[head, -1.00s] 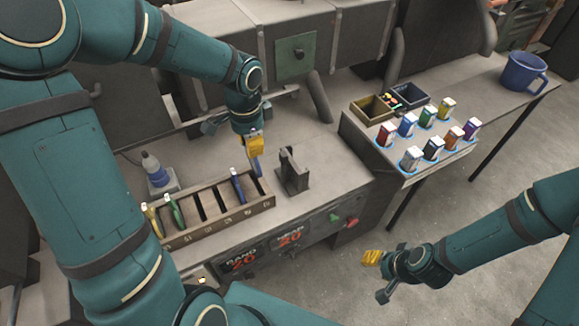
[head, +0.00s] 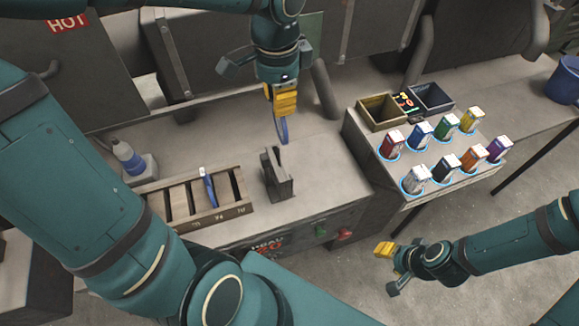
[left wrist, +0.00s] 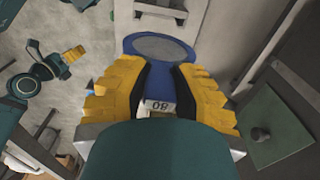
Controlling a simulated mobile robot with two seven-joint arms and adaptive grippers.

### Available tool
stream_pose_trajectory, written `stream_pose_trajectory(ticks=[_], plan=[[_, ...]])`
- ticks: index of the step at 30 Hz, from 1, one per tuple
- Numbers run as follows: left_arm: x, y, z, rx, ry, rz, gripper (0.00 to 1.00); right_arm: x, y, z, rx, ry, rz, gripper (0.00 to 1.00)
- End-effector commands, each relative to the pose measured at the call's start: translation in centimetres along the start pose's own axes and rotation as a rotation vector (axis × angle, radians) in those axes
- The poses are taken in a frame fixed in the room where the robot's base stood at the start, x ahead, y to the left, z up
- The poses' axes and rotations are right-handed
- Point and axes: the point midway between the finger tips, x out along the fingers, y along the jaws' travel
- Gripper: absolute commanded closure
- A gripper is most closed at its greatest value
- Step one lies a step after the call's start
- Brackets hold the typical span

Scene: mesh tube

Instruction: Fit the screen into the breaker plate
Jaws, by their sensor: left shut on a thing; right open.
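The screen (head: 283,130) is a blue-rimmed disc with a grey mesh middle, seen face-on in the left wrist view (left wrist: 160,48). My left gripper (head: 284,103) is shut on its blue handle, whose tag (left wrist: 160,106) appears to read 80. It holds the screen upright, edge-on to the head view, above the bench. A grey upright fixture (head: 277,178) stands just below and in front of it, apparently the breaker plate's seat; the plate itself cannot be made out. My right gripper (head: 385,262) is open and empty, off the bench's front right.
A slotted wooden rack (head: 243,208) holds another blue-handled screen (head: 209,188). A bottle (head: 128,158) stands behind the rack. Several coloured cartons (head: 447,127) and two bins (head: 382,111) stand on the right side table. A machine housing rises behind the bench.

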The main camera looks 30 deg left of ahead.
Motion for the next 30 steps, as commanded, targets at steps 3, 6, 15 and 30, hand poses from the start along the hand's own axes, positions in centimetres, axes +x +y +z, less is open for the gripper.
stream_pose_trajectory(ticks=[3,6,15,30], plan=[[2.5,0.1,0.1,0.000,-0.005,0.005,1.00,0.6,0.2,0.3,-0.002,-0.005,-0.001,0.53],[5.0,0.1,0.1,0.001,-0.005,0.004,1.00,1.2,0.4,0.5,-0.003,-0.010,-0.001,0.53],[11.6,0.1,0.1,0.000,-0.004,0.004,1.00,2.6,1.0,1.2,-0.007,-0.024,-0.003,0.53],[16.9,0.1,0.2,0.001,-0.009,0.008,1.00,4.1,1.5,1.4,-0.009,-0.026,-0.003,0.53]])
